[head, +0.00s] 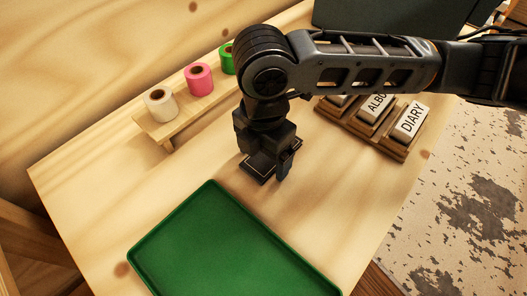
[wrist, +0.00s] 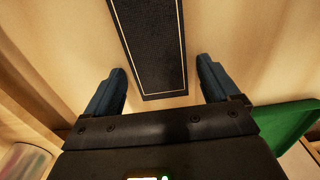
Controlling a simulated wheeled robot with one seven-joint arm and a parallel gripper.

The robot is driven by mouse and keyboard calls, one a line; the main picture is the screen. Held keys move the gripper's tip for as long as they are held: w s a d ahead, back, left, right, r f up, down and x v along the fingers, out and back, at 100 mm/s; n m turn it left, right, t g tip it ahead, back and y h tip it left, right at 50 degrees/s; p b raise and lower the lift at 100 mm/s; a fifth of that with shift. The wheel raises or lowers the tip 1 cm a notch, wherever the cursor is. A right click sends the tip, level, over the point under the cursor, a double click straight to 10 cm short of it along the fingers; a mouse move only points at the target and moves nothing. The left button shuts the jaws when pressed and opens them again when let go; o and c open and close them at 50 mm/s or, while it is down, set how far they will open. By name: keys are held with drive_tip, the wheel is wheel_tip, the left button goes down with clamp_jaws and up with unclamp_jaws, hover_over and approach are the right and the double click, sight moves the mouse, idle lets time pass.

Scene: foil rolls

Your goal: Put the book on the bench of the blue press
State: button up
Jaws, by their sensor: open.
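A dark book with a thin gold border line (wrist: 148,45) lies between and ahead of my fingers in the wrist view. In the head view a dark piece with a light edge line, apparently the book (head: 257,170), shows low at my gripper, mostly covered by it. My gripper (head: 270,165) is over the middle of the wooden table. Its two blue-grey fingers are spread wide in the wrist view (wrist: 160,88), one on each side of the book, with gaps to it. I cannot make out a blue press in either view.
A green tray (head: 138,250) lies in front of my gripper. A wooden stand (head: 150,128) holds white, pink and green rolls at the back left. A wooden rack with lettered blocks (head: 409,122) stands to the right. A dark box-like thing (head: 375,14) is at the top.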

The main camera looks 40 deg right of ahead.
sight(263, 160)
wheel_tip(263, 160, up, 12)
drive_tip(key=p, duration=0.2)
drive_tip(key=shift+r, duration=0.15)
idle(0.5)
